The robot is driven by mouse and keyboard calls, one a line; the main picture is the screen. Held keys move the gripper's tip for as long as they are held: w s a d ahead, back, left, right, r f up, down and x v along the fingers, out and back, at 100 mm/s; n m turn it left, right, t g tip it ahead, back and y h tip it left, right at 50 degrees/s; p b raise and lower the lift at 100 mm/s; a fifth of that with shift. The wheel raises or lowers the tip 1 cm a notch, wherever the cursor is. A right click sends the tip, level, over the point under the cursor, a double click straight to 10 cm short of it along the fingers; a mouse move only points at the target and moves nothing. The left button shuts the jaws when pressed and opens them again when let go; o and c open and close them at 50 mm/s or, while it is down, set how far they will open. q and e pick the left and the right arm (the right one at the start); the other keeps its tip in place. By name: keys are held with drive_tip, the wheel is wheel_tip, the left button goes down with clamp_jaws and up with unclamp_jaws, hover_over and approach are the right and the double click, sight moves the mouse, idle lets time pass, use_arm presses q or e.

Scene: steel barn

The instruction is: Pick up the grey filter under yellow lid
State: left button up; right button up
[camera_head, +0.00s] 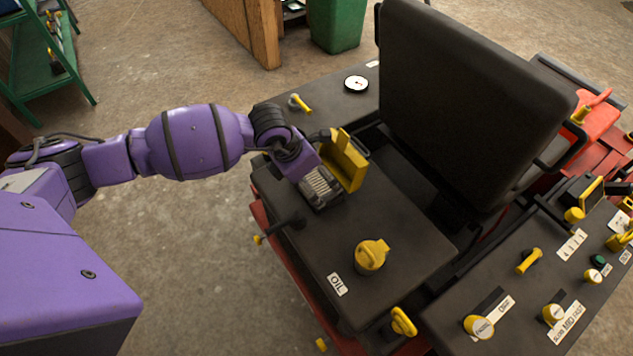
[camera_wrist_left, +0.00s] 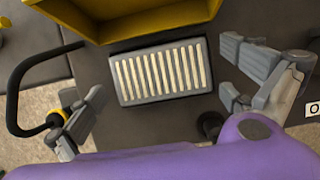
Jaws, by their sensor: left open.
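The grey filter (camera_wrist_left: 163,72) is a flat rectangular block with pale pleats. It lies on the dark machine top, below the open yellow lid (camera_head: 345,160) in the head view. The lid stands raised; its inner side (camera_wrist_left: 140,20) shows at the top of the left wrist view. My left gripper (camera_wrist_left: 165,105) is open, with one finger on each side of the filter and gaps between fingers and filter. In the head view my left gripper (camera_head: 310,170) is over the filter (camera_head: 321,187) and partly hides it. My right gripper is not in view.
A yellow oil cap (camera_head: 371,255) stands on the same top, beside an OIL label. A black seat (camera_head: 470,95) rises behind. A control panel (camera_head: 540,290) with yellow knobs is at the right. A black bar handle (camera_wrist_left: 22,95) is left of the gripper.

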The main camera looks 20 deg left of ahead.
use_arm(q)
drive_tip(key=shift+w+d+f, duration=0.15)
drive_tip(key=shift+f, duration=0.35)
drive_tip(key=c, duration=1)
